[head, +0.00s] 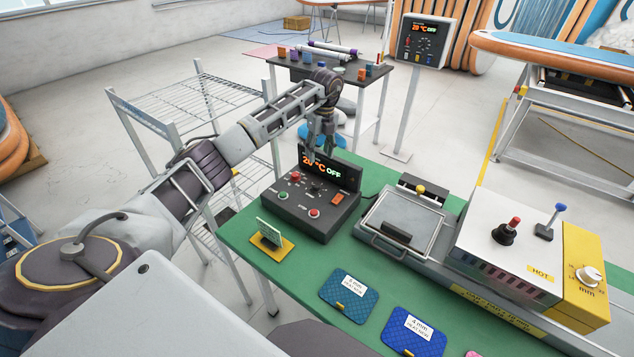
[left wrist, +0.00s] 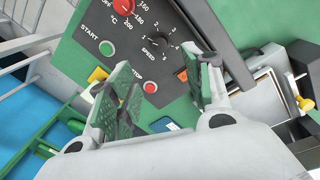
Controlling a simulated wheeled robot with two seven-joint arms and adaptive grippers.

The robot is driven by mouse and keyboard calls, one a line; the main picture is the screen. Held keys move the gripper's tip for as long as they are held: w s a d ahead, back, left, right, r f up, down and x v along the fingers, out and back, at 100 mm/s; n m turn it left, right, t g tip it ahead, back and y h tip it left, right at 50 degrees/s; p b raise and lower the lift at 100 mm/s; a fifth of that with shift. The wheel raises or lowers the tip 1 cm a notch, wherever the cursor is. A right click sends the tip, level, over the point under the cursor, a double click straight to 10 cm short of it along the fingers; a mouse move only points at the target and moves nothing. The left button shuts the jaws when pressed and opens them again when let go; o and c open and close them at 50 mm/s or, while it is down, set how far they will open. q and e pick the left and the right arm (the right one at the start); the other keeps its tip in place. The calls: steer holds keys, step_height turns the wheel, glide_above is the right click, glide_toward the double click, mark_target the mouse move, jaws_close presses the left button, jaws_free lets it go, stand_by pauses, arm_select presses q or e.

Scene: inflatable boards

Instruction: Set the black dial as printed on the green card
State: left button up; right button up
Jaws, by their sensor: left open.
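The control box (head: 325,212) stands on the green table, its display (head: 328,172) reading 20 °C OFF. The black dial (head: 316,188) is on its sloped panel. In the left wrist view the black dial (left wrist: 160,43) sits above the word SPEED, within a ring of numbers; I cannot tell its setting. A small pale green card (head: 268,231) stands on a yellow base to the left of the box; its print is too small to read. My left gripper (head: 320,146) is open and empty, pointing down above the back of the box. Its fingers (left wrist: 165,100) show apart, not touching the dial.
The panel also carries a red temperature knob (left wrist: 125,6), a green START button (left wrist: 106,48), a red STOP button (left wrist: 150,87) and an orange switch (head: 337,198). A metal-lidded press (head: 405,225) and a white HOT unit (head: 510,245) stand to the right.

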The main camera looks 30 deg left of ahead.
mark_target(316, 184)
arm_select(q)
steer(key=f, duration=0.4)
steer(key=f+p, duration=0.1)
steer(key=f, duration=0.4)
steer(key=s+f+p, duration=0.1)
steer(key=f, duration=0.3)
steer(key=shift+a+f, duration=0.3)
steer(key=shift+f, duration=0.1)
steer(key=c, duration=1.1)
steer(key=shift+o, duration=0.2)
